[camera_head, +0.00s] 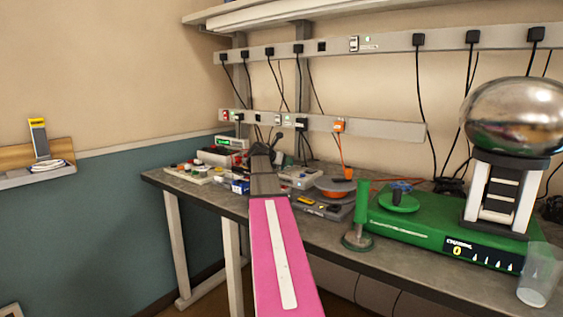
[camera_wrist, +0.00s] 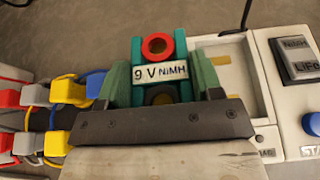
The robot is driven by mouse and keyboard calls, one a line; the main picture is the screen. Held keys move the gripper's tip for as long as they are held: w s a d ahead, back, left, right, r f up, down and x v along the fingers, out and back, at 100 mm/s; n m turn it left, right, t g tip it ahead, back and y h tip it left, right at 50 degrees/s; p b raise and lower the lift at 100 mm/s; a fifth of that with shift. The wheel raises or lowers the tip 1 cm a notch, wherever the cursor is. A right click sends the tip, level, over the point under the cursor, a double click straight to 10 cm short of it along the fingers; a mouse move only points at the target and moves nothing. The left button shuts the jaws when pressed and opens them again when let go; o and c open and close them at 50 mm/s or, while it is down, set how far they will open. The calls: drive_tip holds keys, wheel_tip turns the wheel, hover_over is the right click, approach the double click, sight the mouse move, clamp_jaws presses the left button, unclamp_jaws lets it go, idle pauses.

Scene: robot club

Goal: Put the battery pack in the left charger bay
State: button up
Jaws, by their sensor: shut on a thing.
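The battery pack (camera_wrist: 160,72) is teal with a red ring end and a "9 V NiMH" label, and it shows in the wrist view. My gripper (camera_wrist: 161,82) is shut on it, with a green finger pad on each side. The pale charger (camera_wrist: 262,90) lies just right of and partly behind the pack. A shallow recess with a tan strip shows beside the right finger. The pack and my gripper hide the rest, so I cannot tell which bay this is or whether the pack touches it. In the head view the pack is hidden behind my arm.
Red, yellow, grey and blue plugs (camera_wrist: 60,95) with wires crowd the left side of my gripper. A blue knob (camera_wrist: 312,124) and a dark "LiFe" button (camera_wrist: 300,62) stand at right. A green machine (camera_head: 430,225) fills the bench's right side.

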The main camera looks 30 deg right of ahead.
drive_tip(key=shift+f, duration=0.1)
drive_tip(key=o, duration=1.1)
drive_tip(key=shift+s+a+r, duration=0.1)
drive_tip(key=shift+r, duration=0.1)
drive_tip(key=v, duration=1.1)
drive_tip(key=shift+s+a+r, duration=0.1)
drive_tip(key=shift+s+a, duration=0.05)
drive_tip(key=shift+a, duration=0.2)
